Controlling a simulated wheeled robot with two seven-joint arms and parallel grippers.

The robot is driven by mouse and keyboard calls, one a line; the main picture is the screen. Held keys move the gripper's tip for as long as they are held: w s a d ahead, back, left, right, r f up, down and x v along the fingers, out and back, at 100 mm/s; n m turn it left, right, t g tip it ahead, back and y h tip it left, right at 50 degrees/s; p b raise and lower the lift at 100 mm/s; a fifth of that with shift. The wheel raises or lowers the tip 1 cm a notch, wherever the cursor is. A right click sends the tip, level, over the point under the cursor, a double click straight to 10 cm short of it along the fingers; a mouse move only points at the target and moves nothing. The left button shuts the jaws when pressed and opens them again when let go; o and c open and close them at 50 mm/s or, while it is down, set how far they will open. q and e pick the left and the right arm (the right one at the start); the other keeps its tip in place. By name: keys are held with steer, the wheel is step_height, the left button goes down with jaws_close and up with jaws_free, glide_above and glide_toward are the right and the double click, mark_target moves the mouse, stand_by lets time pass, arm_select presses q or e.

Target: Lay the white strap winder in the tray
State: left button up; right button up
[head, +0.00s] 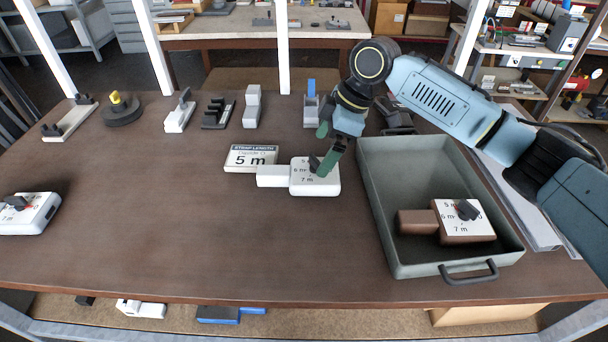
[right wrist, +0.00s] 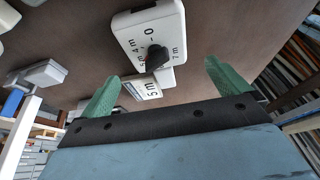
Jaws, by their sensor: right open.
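A white strap winder (head: 300,188) with a black dial knob and a white block at its left side lies on the brown table, left of the tray. It also shows in the right wrist view (right wrist: 142,27). The grey tray (head: 376,205) stands on the right of the table and holds a brown strap winder (head: 418,222) with a white dial face. My right gripper (head: 326,150) is open over the white winder, with one green finger close to its knob. In the right wrist view the jaws (right wrist: 160,86) are apart with nothing held. My left gripper is not in view.
A "5 m" strap length sign (head: 250,158) stands behind the winder. Another white dial unit (head: 28,213) lies at the left edge. Several fittings and a black spool (head: 122,112) line the back. The front middle of the table is clear.

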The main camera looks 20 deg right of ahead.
mark_target(314, 159)
steer(key=p+x, duration=0.1)
steer(key=x, duration=0.6)
steer(key=shift+w+a, duration=0.15)
steer(key=shift+w, duration=0.05)
steer(key=shift+r, duration=0.1)
steer(key=c, duration=1)
